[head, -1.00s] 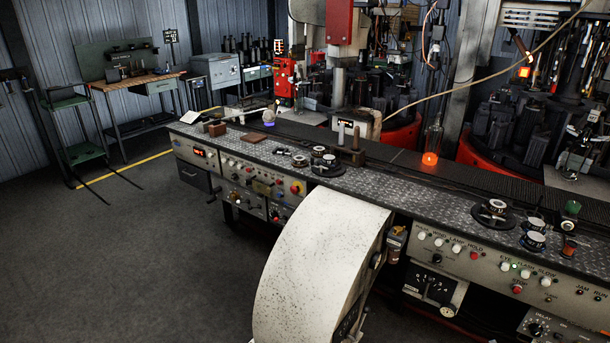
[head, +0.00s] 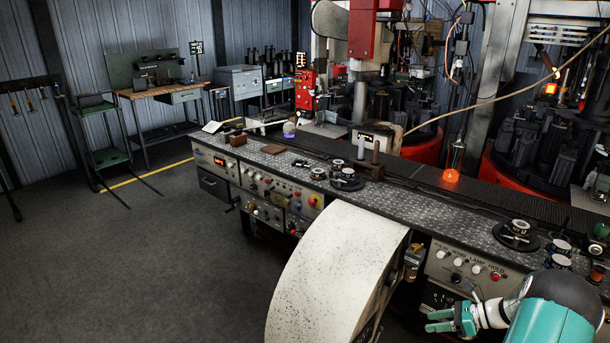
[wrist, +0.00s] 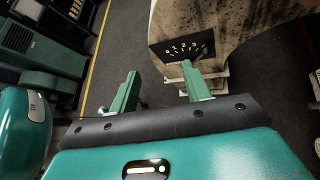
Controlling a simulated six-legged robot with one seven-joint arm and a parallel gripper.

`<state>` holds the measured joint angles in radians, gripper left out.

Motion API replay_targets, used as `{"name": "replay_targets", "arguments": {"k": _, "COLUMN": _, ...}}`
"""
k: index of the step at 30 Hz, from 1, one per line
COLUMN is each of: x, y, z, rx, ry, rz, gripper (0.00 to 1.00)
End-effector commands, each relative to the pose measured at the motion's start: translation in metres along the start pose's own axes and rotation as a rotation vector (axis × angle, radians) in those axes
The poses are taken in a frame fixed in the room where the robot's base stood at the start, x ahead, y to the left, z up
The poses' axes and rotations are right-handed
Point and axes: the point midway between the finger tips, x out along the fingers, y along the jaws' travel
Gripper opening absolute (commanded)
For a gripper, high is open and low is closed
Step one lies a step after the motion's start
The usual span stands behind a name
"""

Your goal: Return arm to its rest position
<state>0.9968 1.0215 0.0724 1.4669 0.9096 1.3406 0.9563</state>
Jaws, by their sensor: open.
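My gripper (head: 440,321) is at the lower right of the head view, in front of the console and just right of the large speckled pale curved housing. Its two green fingers point left. In the wrist view my gripper (wrist: 160,90) has its fingers apart with nothing between them. Beyond the fingers are the dark floor and the lower part of the pale housing (wrist: 230,30), with a black numbered plate on it. My teal arm link fills the lower right corner of the head view and covers part of the console.
The long console (head: 400,200) runs across the scene with reels and small items on its top. The curved housing (head: 335,270) juts out at the front. The floor (head: 170,270) at left is open. A workbench (head: 160,95) stands behind.

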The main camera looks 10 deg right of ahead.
Motion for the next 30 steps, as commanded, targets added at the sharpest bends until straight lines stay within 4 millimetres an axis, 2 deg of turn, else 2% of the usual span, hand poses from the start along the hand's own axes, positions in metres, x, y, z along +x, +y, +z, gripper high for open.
{"name": "replay_targets", "arguments": {"k": 1, "x": 0.003, "y": 0.01, "z": 0.026, "rx": -0.075, "ry": 0.05, "rz": 0.019, "gripper": 0.48}}
{"name": "replay_targets", "arguments": {"k": 6, "x": 0.014, "y": 0.05, "z": 0.091, "rx": -0.32, "ry": 0.203, "rz": 0.082, "gripper": 0.48}}
{"name": "replay_targets", "arguments": {"k": 11, "x": 0.024, "y": 0.094, "z": 0.144, "rx": -0.556, "ry": 0.333, "rz": 0.144, "gripper": 0.48}}
{"name": "replay_targets", "arguments": {"k": 15, "x": 0.03, "y": 0.138, "z": 0.183, "rx": -0.768, "ry": 0.439, "rz": 0.198, "gripper": 0.48}}
{"name": "replay_targets", "arguments": {"k": 24, "x": 0.037, "y": 0.238, "z": 0.242, "rx": -1.233, "ry": 0.638, "rz": 0.308, "gripper": 0.48}}
{"name": "replay_targets", "arguments": {"k": 30, "x": 0.035, "y": 0.304, "z": 0.262, "rx": -1.549, "ry": 0.753, "rz": 0.378, "gripper": 0.48}}
